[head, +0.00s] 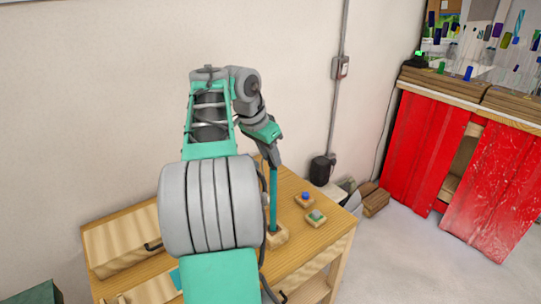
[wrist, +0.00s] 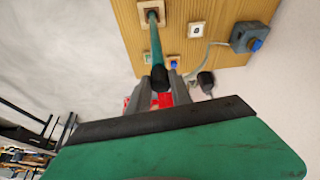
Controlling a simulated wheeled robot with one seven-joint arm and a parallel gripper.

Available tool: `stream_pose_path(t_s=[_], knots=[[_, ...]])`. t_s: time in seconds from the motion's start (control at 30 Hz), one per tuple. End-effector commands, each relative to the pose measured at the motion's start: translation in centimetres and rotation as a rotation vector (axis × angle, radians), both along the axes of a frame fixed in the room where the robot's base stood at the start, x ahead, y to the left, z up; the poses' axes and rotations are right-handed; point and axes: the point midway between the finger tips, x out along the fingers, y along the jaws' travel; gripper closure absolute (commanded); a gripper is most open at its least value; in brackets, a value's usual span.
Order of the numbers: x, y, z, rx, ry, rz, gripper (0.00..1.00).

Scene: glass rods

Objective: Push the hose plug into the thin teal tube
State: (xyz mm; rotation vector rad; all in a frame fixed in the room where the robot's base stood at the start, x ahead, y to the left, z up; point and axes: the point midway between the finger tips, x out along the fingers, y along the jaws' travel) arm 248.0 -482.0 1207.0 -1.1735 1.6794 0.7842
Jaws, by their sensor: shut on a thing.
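The thin teal tube (head: 273,200) stands upright in a wooden block (head: 276,236) on the table. In the wrist view the tube (wrist: 155,42) runs from a block (wrist: 152,13) to a dark end piece between my fingers. That black piece, which looks like the hose plug (wrist: 160,77), is gripped by my gripper (wrist: 160,98). In the head view my gripper (head: 272,162) is at the tube's top, and the plug is hidden there. The plug lines up with the tube end in the wrist view. I cannot tell how far it is inside.
Small blocks with a blue button (head: 305,197) and a green button (head: 316,216) sit right of the tube on the table (head: 335,228). A grey box with a blue top (wrist: 257,38) and a cable shows in the wrist view. A black cylinder (head: 321,169) stands behind.

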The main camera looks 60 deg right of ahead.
Motion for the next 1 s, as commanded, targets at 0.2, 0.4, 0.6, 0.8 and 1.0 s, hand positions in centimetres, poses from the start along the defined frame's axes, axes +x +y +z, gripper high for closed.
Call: stream_pose_path(t_s=[0.2, 0.4, 0.6, 0.8, 1.0], knots=[[0.0, 0.0, -0.1, 0.000, 0.000, -0.001, 1.00], [0.0, 0.0, -0.4, 0.000, 0.000, -0.001, 1.00], [0.0, 0.0, -0.8, 0.000, 0.000, -0.001, 1.00], [0.0, 0.0, -1.3, 0.000, 0.000, -0.001, 1.00], [0.0, 0.0, -1.2, 0.000, 0.000, -0.001, 0.65]])
